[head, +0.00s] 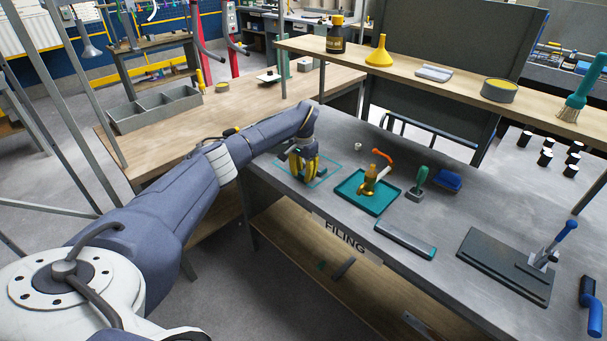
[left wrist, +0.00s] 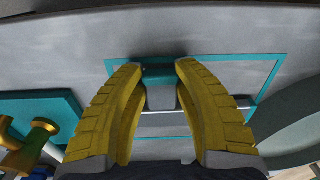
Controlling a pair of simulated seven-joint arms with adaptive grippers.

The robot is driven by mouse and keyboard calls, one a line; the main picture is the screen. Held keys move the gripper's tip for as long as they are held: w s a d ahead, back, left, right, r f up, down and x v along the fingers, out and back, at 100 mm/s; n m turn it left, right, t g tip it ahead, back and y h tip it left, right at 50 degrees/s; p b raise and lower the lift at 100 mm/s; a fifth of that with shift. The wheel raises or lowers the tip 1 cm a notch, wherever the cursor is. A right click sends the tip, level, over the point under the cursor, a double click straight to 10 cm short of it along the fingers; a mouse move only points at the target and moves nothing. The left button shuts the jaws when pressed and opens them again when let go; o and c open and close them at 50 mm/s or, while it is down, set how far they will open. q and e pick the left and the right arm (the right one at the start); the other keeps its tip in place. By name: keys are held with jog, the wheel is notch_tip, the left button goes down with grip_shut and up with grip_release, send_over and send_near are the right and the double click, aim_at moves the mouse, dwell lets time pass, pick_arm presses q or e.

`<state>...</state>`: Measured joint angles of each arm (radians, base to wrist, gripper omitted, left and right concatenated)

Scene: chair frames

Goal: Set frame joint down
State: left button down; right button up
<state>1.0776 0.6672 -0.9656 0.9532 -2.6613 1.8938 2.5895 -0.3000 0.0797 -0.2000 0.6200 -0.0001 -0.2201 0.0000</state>
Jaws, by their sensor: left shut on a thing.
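My left gripper (head: 303,178) is low over the grey bench, inside or just above a teal outlined rectangle (head: 330,178). The outline (left wrist: 268,82) also surrounds the fingertips in the left wrist view. My right gripper is in neither view.
A teal tray (head: 352,201) holding a brass-coloured piece (head: 370,182) lies right of the gripper. A green-handled tool (head: 419,182), a blue block (head: 448,181) and a dark plate with a clamp (head: 503,267) stand farther right. A wooden shelf (head: 450,83) runs above the bench's back.

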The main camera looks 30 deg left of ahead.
pick_arm(q)
jog(key=shift+f, duration=0.1)
jog(key=c, duration=1)
grip_release()
notch_tip(320, 180, up, 12)
jog(key=shift+s, duration=0.1)
